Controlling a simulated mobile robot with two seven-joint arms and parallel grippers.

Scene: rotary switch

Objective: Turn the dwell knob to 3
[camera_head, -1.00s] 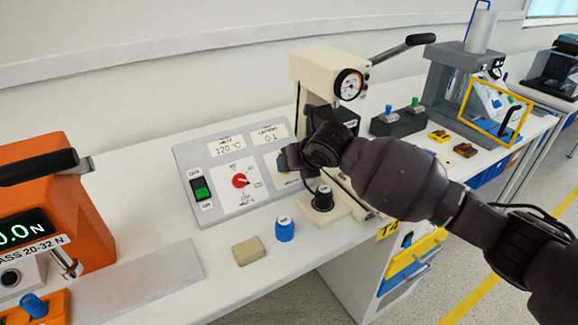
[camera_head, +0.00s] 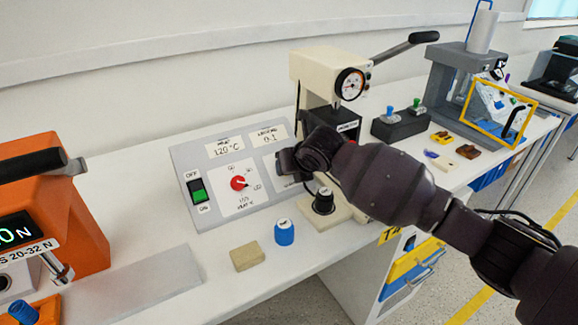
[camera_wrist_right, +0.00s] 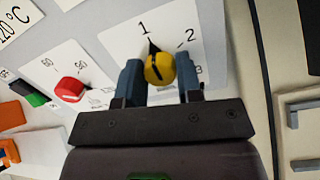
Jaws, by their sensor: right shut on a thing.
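The dwell knob (camera_wrist_right: 159,69) is yellow with a black pointer line. It sits on a white dial card (camera_wrist_right: 209,22) marked 1, 2 and 3, on the grey control panel (camera_head: 240,207). The pointer's dark tip is close to the 1. The 3 is partly hidden beside the right-hand finger. My right gripper (camera_wrist_right: 160,77) has one finger on each side of the knob and is shut on it. In the head view my right gripper (camera_head: 284,162) covers the knob. My left gripper is in neither view.
A red knob (camera_head: 238,183) and a green switch (camera_head: 198,192) are left of the dwell dial. A press (camera_head: 322,75) stands close behind my right arm. A blue-capped piece (camera_head: 284,232) and a tan block (camera_head: 246,257) lie in front of the panel.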

